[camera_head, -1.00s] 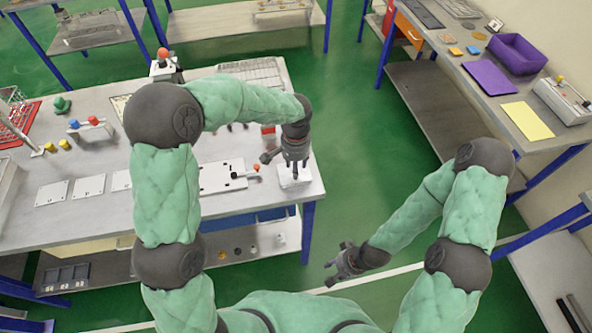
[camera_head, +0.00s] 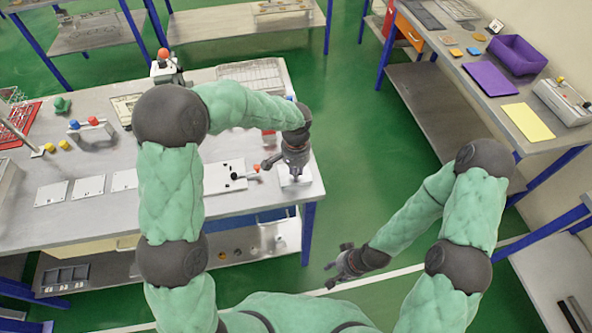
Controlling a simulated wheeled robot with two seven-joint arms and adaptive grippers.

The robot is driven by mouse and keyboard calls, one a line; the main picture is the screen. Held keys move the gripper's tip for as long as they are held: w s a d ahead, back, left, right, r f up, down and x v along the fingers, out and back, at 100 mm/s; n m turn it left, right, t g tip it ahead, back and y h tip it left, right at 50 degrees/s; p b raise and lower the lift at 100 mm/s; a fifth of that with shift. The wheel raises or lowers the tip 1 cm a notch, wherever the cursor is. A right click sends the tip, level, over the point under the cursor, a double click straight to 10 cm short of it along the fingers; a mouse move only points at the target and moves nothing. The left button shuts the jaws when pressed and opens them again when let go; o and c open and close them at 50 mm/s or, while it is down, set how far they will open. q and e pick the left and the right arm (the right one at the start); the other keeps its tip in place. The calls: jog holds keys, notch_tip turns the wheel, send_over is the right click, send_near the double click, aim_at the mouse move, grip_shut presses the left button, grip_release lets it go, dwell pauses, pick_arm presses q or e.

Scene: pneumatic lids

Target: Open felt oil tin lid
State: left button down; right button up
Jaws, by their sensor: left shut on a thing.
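A small white box-like tin (camera_head: 300,179) stands near the right front corner of the grey workbench (camera_head: 268,199). I take it for the felt oil tin; its lid is hidden under my gripper. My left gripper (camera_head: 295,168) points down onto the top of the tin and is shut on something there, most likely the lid. The fingertips are too small and covered to see exactly what they grip. My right gripper (camera_head: 340,266) hangs empty over the floor, right of the bench, with its fingers apart.
A white plate with a red-knobbed lever (camera_head: 224,176) lies just left of the tin. White panels (camera_head: 88,187), a wire rack (camera_head: 255,75) and red and blue knobs (camera_head: 90,127) are on the bench. A side table holds a purple bin (camera_head: 516,54).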

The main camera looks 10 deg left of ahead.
pick_arm(q)
jog(key=shift+w+a+r+g+h+p, duration=0.25)
jog(key=shift+r+g+p, duration=0.4)
jog(key=shift+p, duration=1.1)
jog(key=shift+w+r+g+h+p, duration=0.35)
jog(key=shift+g+p, duration=0.5)
jog(key=shift+p, duration=0.85)
jog(key=shift+w+r+g+p, duration=0.1)
jog(key=shift+w+g+p, duration=0.2)
jog(key=shift+p, duration=0.05)
jog(key=shift+w+a+r+g+p, duration=0.15)
jog(key=shift+w+g+p, duration=0.2)
jog(key=shift+g, duration=0.25)
jog(key=shift+w+a+r+g+h, duration=0.2)
jog(key=shift+w+g+h, duration=0.3)
jog(key=shift+g, duration=0.4)
jog(key=shift+r, duration=0.1)
